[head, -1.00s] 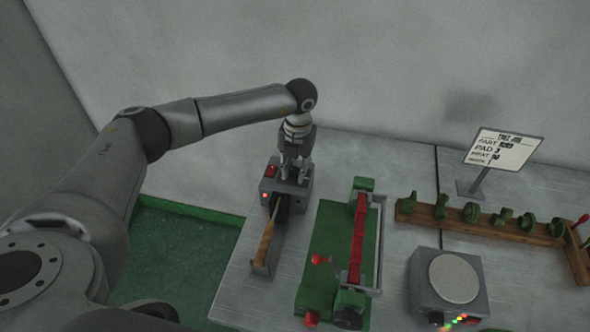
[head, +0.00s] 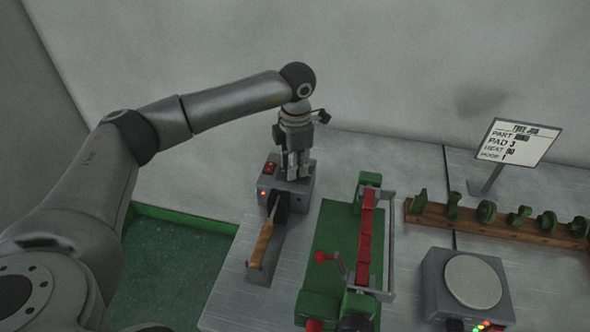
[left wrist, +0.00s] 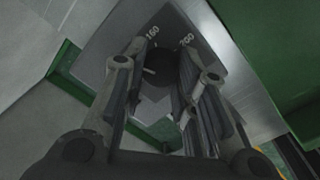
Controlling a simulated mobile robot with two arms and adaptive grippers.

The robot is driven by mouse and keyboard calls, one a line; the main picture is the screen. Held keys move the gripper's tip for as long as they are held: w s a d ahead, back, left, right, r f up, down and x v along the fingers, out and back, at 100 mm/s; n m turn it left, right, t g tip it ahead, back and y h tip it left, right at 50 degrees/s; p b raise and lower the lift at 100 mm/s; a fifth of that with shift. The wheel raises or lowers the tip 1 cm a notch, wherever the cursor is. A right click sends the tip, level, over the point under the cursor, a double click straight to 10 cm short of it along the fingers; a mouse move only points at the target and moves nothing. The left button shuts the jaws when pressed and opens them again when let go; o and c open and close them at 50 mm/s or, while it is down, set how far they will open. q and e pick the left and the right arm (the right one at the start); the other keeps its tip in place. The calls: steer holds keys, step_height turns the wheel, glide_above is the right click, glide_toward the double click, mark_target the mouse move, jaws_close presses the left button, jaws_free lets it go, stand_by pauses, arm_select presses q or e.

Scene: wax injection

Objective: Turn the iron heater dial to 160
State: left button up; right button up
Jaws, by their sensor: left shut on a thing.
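The iron heater (head: 301,188) is a grey box at the back left of the table, with a red switch and a small lit red lamp. Its dial (left wrist: 157,73) is dark and round in the left wrist view, with a pale pointer mark and the printed numbers 160 and 200 beside it. My left gripper (head: 297,176) points down onto the heater's top; in the left wrist view (left wrist: 160,80) its fingers are on either side of the dial, shut on it. In the head view the gripper hides the dial. My right gripper is not in view.
A wooden-handled iron (head: 262,243) lies in the holder in front of the heater. Right of it stands a green and red press (head: 366,235). A grey hot plate (head: 470,285), a rack (head: 500,225) of green parts and a sign (head: 519,141) are farther right.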

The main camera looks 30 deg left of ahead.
arm_select(q)
steer(key=m+b, duration=0.3)
steer(key=m, duration=0.2)
steer(key=shift+a, duration=0.1)
steer(key=shift+m+b, duration=0.75)
steer(key=shift+m, duration=1.75)
steer(key=shift+w+r, duration=0.1)
steer(key=o, duration=1)
steer(key=shift+o, duration=0.2)
step_height(320, 180, up, 12)
steer(key=shift+s, duration=0.35)
